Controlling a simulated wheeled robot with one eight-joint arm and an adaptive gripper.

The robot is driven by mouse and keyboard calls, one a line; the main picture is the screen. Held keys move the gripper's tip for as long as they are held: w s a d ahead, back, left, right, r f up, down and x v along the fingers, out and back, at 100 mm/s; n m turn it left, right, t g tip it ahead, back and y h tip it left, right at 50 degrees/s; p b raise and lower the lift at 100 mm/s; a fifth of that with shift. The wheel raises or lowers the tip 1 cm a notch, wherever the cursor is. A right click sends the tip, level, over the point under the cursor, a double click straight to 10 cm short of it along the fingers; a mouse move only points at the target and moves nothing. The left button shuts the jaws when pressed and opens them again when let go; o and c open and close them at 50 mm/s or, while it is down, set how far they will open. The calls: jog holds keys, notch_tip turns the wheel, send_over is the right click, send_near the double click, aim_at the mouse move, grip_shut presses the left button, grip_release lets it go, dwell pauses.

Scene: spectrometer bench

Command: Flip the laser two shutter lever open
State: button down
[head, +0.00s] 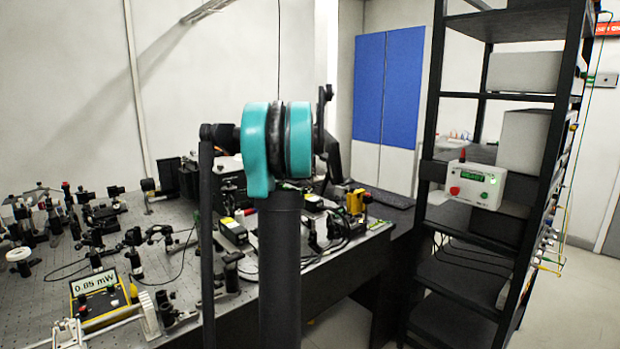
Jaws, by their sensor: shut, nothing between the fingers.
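No laser shutter lever can be made out; the laser parts are small and partly behind my arm. A black laser-like box with a yellow label (232,233) sits on the optical bench, just left of my arm's upright link. I cannot tell which of these is laser two. My arm, with its teal joint, fills the middle of the head view. My gripper cannot be made out and seems hidden behind the arm.
A meter reading about 0.85 mW (97,295) stands at the front left of the optical bench (170,268). Several optic mounts crowd the bench. A black rack (424,180) at right carries a white control box (474,186) with a green display. Floor shows between bench and rack.

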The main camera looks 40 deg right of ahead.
jog(key=a+r, duration=0.1)
jog(key=w+a+r, duration=0.1)
jog(key=shift+w+r, duration=0.3)
jog(key=shift+r, duration=0.1)
jog(key=v, duration=1)
jog(key=shift+a, duration=0.25)
jog(key=shift+f, duration=0.15)
